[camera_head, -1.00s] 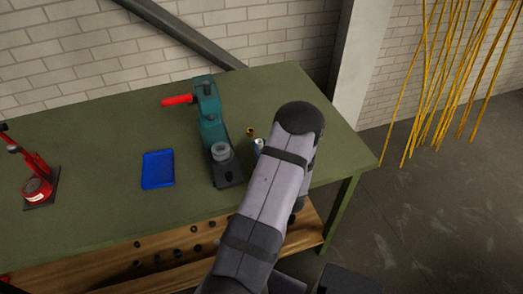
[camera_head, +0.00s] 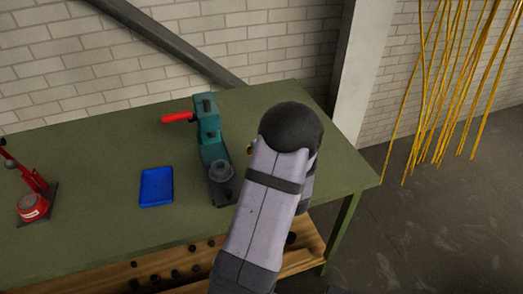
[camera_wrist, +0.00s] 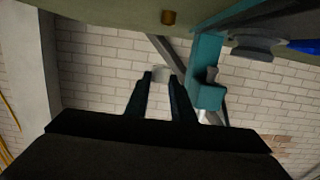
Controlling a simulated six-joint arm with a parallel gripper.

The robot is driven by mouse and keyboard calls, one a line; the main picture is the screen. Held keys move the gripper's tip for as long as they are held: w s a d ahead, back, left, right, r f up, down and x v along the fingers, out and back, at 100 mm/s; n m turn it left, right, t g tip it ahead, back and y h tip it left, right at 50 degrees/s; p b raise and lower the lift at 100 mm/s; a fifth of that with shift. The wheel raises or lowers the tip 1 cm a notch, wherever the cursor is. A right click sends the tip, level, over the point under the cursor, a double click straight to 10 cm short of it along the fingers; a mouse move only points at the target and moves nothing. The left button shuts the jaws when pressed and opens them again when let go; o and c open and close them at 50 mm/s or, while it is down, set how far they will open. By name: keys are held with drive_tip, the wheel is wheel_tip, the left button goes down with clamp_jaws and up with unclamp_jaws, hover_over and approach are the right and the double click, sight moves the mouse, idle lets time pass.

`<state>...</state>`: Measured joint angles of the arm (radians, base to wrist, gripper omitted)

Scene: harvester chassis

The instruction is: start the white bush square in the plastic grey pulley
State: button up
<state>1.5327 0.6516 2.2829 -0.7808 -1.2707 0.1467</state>
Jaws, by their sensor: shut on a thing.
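The grey pulley (camera_head: 221,170) lies on the dark base of the green press. A grey round shape (camera_wrist: 256,46), probably the same pulley, shows at the upper right of the wrist view. In the wrist view my gripper (camera_wrist: 161,77) has its two dark fingers closed on a small pale piece, the white bush (camera_wrist: 160,74). The bush sits between the fingertips, apart from the pulley. In the head view my arm hides the gripper and the bush. How squarely the bush sits in the jaws is too small to tell.
The green press (camera_head: 207,130) with a red handle (camera_head: 178,118) stands upright beside my arm. A brass-coloured bush (camera_wrist: 168,17) stands on the table (camera_head: 100,215). A blue tray (camera_head: 156,187) and a red jack (camera_head: 33,205) are at left. The table between them is clear.

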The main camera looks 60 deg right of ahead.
sight(225, 171)
drive_tip(key=w+a+n+t+y+p, duration=0.1)
drive_tip(key=w+a, duration=0.2)
drive_tip(key=w+a+r+n+t+y+p, duration=0.1)
drive_tip(key=w+a+p, duration=0.1)
drive_tip(key=a, duration=0.1)
drive_tip(key=w+a+r+n+t+y+p, duration=0.1)
drive_tip(key=w+a+y, duration=0.1)
drive_tip(key=w+a, duration=0.1)
drive_tip(key=shift+w+a+n, duration=0.2)
drive_tip(key=shift+w+n, duration=0.1)
drive_tip(key=shift+f, duration=0.1)
drive_tip(key=shift+f+b, duration=1.85)
drive_tip(key=shift+f, duration=0.35)
drive_tip(key=shift+f+b, duration=0.4)
drive_tip(key=shift+b, duration=0.4)
idle(2.4)
drive_tip(key=o, duration=1.1)
drive_tip(key=shift+s, duration=0.15)
